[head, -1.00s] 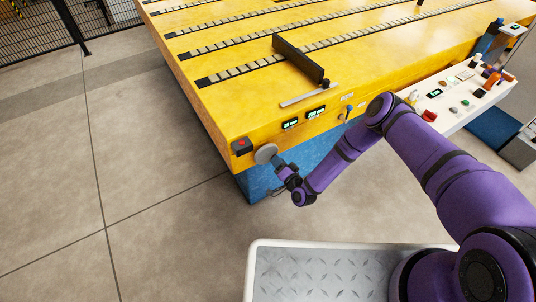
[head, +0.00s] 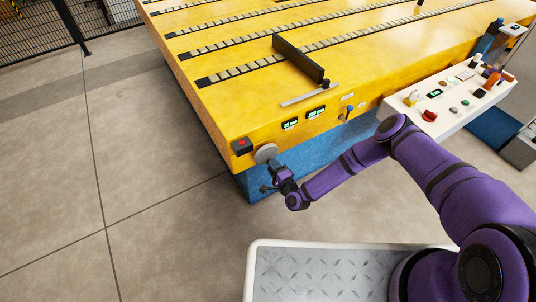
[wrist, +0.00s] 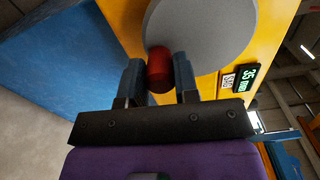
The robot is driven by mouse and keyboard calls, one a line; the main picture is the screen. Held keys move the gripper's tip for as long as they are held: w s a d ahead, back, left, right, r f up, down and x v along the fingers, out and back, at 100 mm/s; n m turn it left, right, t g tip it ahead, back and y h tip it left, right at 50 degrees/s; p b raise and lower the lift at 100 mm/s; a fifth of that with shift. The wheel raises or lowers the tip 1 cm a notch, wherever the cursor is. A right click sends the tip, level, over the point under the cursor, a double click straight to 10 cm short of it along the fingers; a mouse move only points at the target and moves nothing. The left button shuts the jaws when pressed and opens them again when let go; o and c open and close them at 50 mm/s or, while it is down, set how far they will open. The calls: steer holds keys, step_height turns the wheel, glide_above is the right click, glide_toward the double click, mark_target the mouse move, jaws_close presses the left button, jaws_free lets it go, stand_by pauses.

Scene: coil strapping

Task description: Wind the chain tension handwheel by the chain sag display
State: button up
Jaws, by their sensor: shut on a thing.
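The handwheel (head: 265,153) is a grey disc on the yellow front of the machine, near its left corner. In the wrist view the disc (wrist: 200,28) fills the top, and its red handle (wrist: 159,72) stands out towards me. My gripper (wrist: 158,68) is shut on the red handle, one dark finger on each side. In the head view my gripper (head: 271,164) is at the lower right edge of the disc, and the handle is hidden. A green-lit display (wrist: 246,78) right of the wheel in the wrist view appears turned sideways and seems to read 35 mm.
A red button box (head: 242,145) sits just left of the wheel. Two small displays (head: 291,124) are on the front to its right, with a blue lever (head: 349,113) beyond. The floor at left is clear.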

mark_target(259, 162)
steer(key=shift+s, duration=0.1)
steer(key=m, duration=0.1)
steer(key=a+m, duration=0.1)
steer(key=m, duration=0.1)
steer(key=s+m, duration=0.1)
steer(key=shift+a+m, duration=0.25)
steer(key=shift+m, duration=0.15)
steer(key=shift+s+a+r+m, duration=0.1)
steer(key=shift+a+m, duration=0.05)
steer(key=shift+m, duration=0.45)
steer(key=shift+s+a+r+m, duration=0.1)
steer(key=shift+a+m, duration=0.05)
steer(key=shift+m, duration=0.45)
steer(key=shift+s+a+r+m, duration=0.1)
steer(key=shift+a+r+m, duration=0.05)
steer(key=shift+m, duration=0.45)
steer(key=shift+s+a+r+m, duration=0.1)
steer(key=shift+a+m, duration=0.05)
steer(key=shift+m, duration=0.45)
steer(key=m, duration=0.1)
steer(key=r+m, duration=0.1)
steer(key=m, duration=0.1)
steer(key=a+m, duration=0.1)
steer(key=shift+s+r+m, duration=0.2)
steer(key=shift+s+m, duration=0.05)
steer(key=shift+m, duration=0.15)
